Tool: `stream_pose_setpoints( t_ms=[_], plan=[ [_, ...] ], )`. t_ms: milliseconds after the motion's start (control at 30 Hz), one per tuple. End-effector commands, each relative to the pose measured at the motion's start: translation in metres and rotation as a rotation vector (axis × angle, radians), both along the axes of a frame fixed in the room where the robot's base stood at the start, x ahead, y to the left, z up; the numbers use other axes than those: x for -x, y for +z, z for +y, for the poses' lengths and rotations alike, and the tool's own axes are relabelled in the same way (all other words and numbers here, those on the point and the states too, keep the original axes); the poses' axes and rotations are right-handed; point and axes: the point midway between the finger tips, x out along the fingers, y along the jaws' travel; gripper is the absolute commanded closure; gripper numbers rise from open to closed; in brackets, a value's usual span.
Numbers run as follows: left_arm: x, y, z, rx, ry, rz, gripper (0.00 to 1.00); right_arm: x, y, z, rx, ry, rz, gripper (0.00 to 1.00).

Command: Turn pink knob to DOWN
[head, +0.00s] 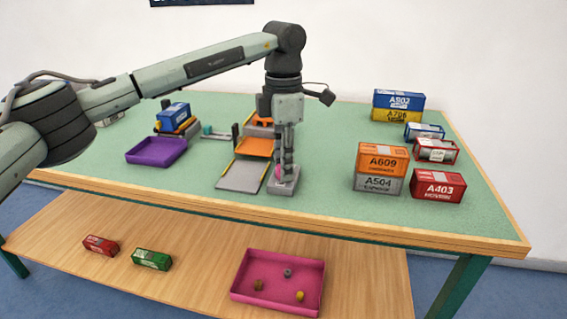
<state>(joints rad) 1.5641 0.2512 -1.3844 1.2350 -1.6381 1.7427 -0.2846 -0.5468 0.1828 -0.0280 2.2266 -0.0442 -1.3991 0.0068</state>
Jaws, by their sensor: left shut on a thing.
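The pink knob (278,173) shows as a small pink patch at the fingertips of my left gripper (284,172). It sits on a grey control block (284,188) near the middle of the green table. My left gripper points straight down and is shut on the knob, and its fingers hide most of it. I cannot read the knob's position or any DOWN mark from here. My right gripper is not in view.
An orange and grey ramp (242,175) stands just left of the block, and a purple tray (156,152) farther left. Stacked containers A609 (382,158) and A504 (378,184) stand to the right. A pink tray (279,283) is on the lower shelf. The table between block and containers is clear.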

Motion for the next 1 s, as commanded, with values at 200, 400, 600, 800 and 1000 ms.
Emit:
stream_pose_setpoints(
  t_ms=[200,400,600,800,1000],
  plan=[
    [-0.001,0.000,0.001,-0.002,0.208,-0.003,1.00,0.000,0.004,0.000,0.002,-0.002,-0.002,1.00],
    [-0.001,0.000,0.001,-0.002,0.398,-0.002,1.00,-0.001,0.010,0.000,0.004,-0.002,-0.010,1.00],
    [-0.001,0.000,0.001,-0.001,0.588,-0.002,1.00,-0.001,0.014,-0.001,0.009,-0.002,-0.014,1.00],
    [0.000,0.000,0.001,-0.001,0.778,-0.002,1.00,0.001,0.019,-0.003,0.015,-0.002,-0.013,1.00],
    [0.000,0.000,0.001,-0.001,0.966,-0.002,1.00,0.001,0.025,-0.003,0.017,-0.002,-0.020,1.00]
  ],
)
